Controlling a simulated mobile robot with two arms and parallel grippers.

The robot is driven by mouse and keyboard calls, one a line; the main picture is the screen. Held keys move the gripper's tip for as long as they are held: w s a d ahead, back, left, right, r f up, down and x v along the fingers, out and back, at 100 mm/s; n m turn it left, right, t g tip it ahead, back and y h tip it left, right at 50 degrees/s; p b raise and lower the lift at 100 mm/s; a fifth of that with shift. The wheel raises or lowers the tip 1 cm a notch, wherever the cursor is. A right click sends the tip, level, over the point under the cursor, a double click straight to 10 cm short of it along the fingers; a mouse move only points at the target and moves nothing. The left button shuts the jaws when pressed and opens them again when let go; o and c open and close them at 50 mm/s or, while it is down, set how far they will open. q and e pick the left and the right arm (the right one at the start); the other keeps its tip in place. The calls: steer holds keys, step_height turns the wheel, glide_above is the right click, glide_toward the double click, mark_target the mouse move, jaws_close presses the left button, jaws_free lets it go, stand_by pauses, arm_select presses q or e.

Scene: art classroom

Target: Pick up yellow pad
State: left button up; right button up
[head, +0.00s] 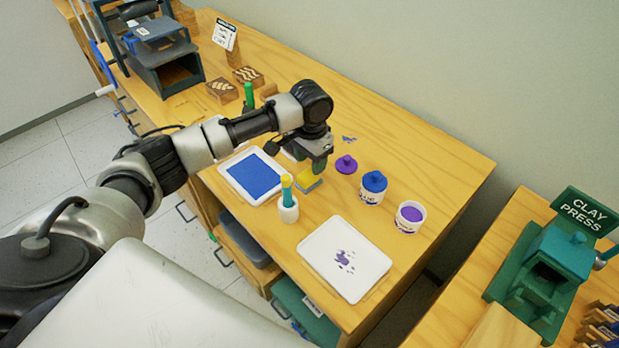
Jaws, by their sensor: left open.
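The yellow pad (307,181) is a small yellow block with a greyish lower edge on the wooden table. It lies right of the blue tray and behind the white cup. My left gripper (317,166) points down just above the yellow pad, its tips close to the pad's far edge. It is open; I cannot tell whether its fingers touch the pad. The gripper hides part of the table behind the pad. My right gripper is out of view.
A white cup (288,213) with a yellow-and-teal stick stands close in front. Nearby are the blue tray (226,168), purple lid (346,164), blue-topped jar (371,192), purple paint jar (409,222) and white stained tray (318,242).

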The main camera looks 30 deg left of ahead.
mark_target(309, 173)
arm_select(q)
steer(key=shift+s+a+f+p, duration=0.1)
steer(key=shift+f+p, duration=0.05)
steer(key=shift+f, duration=1.2)
steer(key=shift+s+a+f+p, duration=0.1)
steer(key=shift+f+p, duration=0.05)
steer(key=shift+f, duration=1.2)
steer(key=c, duration=0.7)
steer(key=shift+r, duration=0.45)
steer(key=r, duration=0.3)
steer(key=shift+s+d+r, duration=0.15)
steer(key=shift+d+r, duration=0.15)
steer(key=s+d+r, duration=0.6)
steer(key=s+d, duration=0.1)
steer(key=d, duration=0.1)
steer(key=shift+d+r, duration=0.3)
